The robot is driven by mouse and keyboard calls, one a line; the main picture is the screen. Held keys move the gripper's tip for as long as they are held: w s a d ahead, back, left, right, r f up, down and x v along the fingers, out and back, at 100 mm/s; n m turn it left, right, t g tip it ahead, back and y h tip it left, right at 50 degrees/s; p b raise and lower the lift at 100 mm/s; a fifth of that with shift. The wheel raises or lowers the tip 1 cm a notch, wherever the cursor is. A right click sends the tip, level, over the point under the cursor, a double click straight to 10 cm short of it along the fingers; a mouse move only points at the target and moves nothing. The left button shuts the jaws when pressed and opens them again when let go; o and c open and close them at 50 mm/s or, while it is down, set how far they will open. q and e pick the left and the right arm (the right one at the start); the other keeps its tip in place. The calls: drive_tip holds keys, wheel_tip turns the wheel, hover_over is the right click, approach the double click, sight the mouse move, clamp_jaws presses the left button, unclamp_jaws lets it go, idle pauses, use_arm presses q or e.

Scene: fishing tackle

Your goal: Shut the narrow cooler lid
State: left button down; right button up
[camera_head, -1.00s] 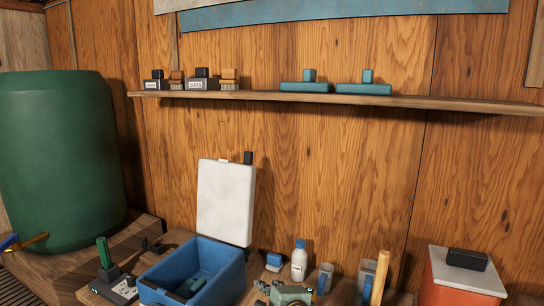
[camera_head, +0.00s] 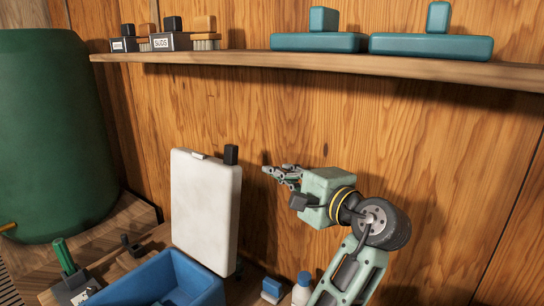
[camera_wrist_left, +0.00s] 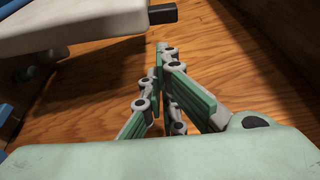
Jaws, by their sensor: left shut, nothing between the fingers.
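The blue cooler (camera_head: 207,296) stands at the bottom of the head view, only its upper part in frame. Its white lid (camera_head: 205,210) stands open and upright at its back, near the wooden wall. A black block (camera_head: 231,154) sits at the lid's top right corner. My left gripper (camera_head: 268,171) is shut and empty, a little right of the lid's upper part and apart from it. In the left wrist view, the lid (camera_wrist_left: 95,25) and its black block (camera_wrist_left: 163,13) lie above and left of my closed fingers (camera_wrist_left: 160,48). My right gripper is not in view.
A shelf (camera_head: 330,66) with teal blocks (camera_head: 430,46) and brushes runs above the gripper. A white bottle (camera_head: 301,292) and a small blue item (camera_head: 271,290) stand low beside my arm. A green barrel (camera_head: 50,140) is at left. The wall behind the lid is bare.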

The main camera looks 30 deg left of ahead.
use_arm(q)
drive_tip(key=p+x, duration=0.2)
drive_tip(key=x, duration=0.8)
drive_tip(key=shift+s+r+p, duration=0.2)
drive_tip(key=shift+p, duration=0.1)
